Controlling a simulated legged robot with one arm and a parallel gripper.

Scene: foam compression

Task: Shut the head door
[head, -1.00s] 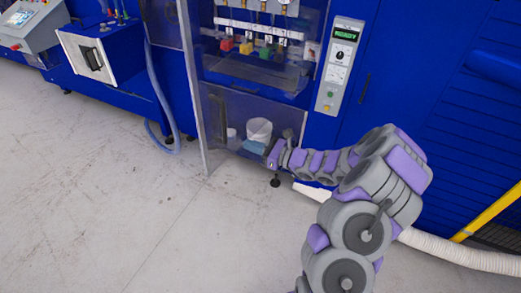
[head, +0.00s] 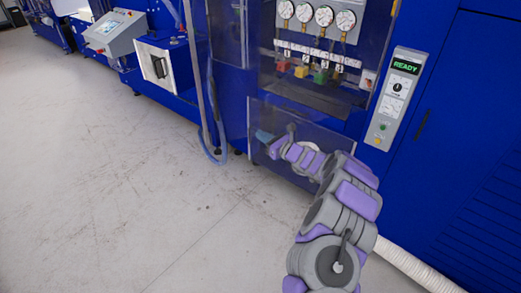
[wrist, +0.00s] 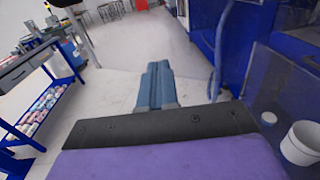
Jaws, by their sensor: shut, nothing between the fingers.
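The machine's head bay shows in the head view with gauges (head: 320,15) and small coloured blocks (head: 302,72) inside. A clear tinted panel (head: 262,50) stands at the bay's left side. I cannot tell exactly how far the head door stands open. My gripper (head: 263,136) is in front of the lower bay, pointing left, below the head bay. In the wrist view my gripper's blue fingers (wrist: 155,85) are together and empty, with floor beyond them. I see no contact with a door.
A control panel (head: 397,98) reads READY. A blue hose (wrist: 222,45) hangs nearby. A blue cart (wrist: 45,85) stands at left in the wrist view. Open floor (head: 110,180) lies left.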

